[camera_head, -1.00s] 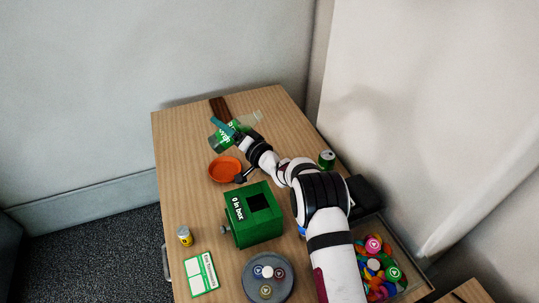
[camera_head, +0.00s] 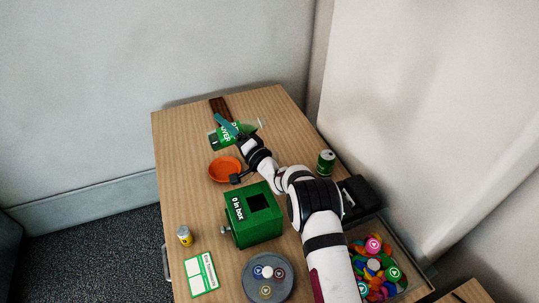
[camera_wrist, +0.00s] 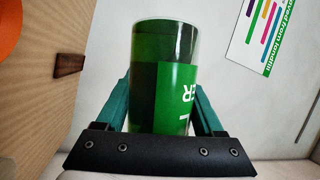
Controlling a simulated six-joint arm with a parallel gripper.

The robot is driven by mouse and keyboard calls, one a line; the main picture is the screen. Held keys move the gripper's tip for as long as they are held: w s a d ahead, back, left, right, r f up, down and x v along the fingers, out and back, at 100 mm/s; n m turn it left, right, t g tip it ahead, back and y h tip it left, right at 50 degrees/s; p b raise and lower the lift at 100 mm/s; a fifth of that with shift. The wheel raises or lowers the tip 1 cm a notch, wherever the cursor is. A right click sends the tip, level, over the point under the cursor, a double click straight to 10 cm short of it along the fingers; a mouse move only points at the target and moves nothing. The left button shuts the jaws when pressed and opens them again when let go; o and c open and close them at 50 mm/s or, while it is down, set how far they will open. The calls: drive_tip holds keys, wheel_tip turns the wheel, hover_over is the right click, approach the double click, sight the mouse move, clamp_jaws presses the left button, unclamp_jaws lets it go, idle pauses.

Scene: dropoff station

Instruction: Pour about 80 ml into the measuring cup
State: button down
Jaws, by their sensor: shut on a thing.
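My gripper (camera_head: 228,127) is at the far end of the table, shut on a bottle with a green label (camera_head: 231,133). The bottle lies at a slant in the head view, with a clear end to the right. In the wrist view the bottle (camera_wrist: 166,60) stands between my teal fingers (camera_wrist: 160,100), its label lettering upside down and cut off. I cannot make out the liquid level or any flow. I cannot pick out a measuring cup in either view; my gripper and the bottle cover part of the far table.
An orange bowl (camera_head: 223,169) and a green box (camera_head: 251,216) stand near my arm. A brown block (camera_head: 219,107) lies at the back. Table left of the bowl is clear.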

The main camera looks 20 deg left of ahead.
sight(214, 132)
drive_tip(key=shift+f, duration=0.1)
drive_tip(key=shift+d+r+m+t, duration=0.1)
drive_tip(key=shift+r+m+t, duration=0.45)
drive_tip(key=shift+m, duration=0.35)
idle(0.6)
drive_tip(key=shift+s+a+r+m+y, duration=0.2)
drive_tip(key=shift+s+a, duration=0.15)
drive_tip(key=shift+a, duration=0.15)
drive_tip(key=shift+s+a+r+m+y, duration=0.1)
drive_tip(key=shift+s+a+r+m, duration=0.1)
drive_tip(key=shift+s+a, duration=0.25)
idle(0.4)
drive_tip(key=shift+s+a+r+m, duration=0.15)
drive_tip(key=shift+s+a+m, duration=0.15)
drive_tip(key=shift+s+a, duration=0.1)
idle(0.4)
drive_tip(key=shift+r+m+t, duration=0.25)
drive_tip(key=shift+m, duration=0.05)
idle(0.5)
